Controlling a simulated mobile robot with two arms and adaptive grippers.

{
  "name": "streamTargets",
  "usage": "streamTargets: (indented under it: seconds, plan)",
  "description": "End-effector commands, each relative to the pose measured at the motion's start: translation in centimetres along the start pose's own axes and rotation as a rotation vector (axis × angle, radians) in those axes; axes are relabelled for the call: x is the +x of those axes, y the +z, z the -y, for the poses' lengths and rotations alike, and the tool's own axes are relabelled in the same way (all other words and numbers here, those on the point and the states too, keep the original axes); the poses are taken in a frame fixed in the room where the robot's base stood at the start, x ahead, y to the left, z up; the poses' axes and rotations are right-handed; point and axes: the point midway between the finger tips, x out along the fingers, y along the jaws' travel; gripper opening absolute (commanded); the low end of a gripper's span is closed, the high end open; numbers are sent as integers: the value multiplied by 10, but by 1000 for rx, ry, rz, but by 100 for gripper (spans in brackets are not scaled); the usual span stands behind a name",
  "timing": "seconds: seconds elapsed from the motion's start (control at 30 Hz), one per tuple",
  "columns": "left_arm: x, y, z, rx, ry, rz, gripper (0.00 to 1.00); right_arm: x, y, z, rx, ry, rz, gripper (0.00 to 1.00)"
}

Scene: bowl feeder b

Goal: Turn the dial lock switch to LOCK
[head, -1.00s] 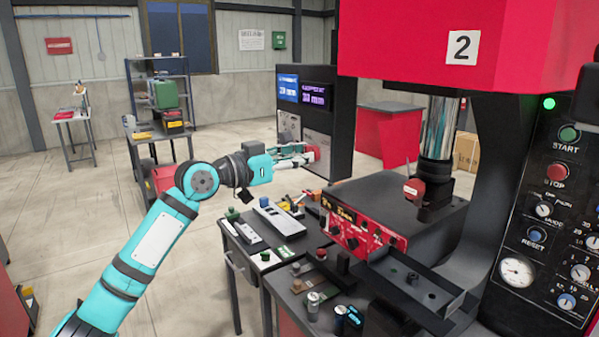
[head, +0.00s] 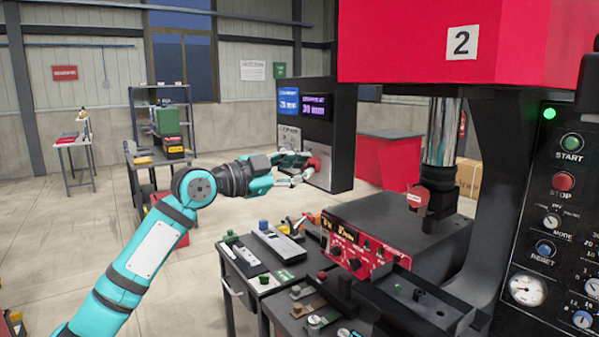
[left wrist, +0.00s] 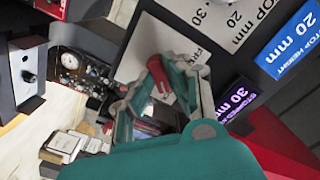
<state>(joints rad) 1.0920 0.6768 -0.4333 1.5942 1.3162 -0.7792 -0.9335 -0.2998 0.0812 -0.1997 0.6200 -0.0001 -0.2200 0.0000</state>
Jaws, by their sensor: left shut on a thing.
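A red handle (head: 315,163), which appears to be the dial lock switch, is at the front of the dark display cabinet (head: 342,150). My left gripper (head: 307,170) is shut on it, with the arm reaching in from the left. In the left wrist view the red handle (left wrist: 159,77) is between the teal fingers of the left gripper (left wrist: 160,92), in front of a pale plate. A label on the plate is partly hidden, so I cannot read the switch position. My right gripper is not in view.
The cabinet's blue screen (left wrist: 292,47) reads 20 mm and its purple screen (left wrist: 237,101) 30 mm. The red press (head: 420,40) and its control panel (head: 555,220) stand right. A bench with tools (head: 270,260) lies below the arm. Open floor is left.

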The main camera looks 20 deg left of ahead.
Motion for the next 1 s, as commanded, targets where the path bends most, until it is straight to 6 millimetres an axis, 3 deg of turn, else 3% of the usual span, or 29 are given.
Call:
streamTargets:
  seconds: [0.6,0.63,0.77,1.0]
  plan:
    - [0,1,-1,42,3,3,0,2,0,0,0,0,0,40]
    - [0,1,-1,42,3,3,17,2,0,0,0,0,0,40]
    - [0,1,-1,41,2,2,34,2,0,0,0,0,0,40]
    - [0,0,0,40,1,1,37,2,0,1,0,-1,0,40]
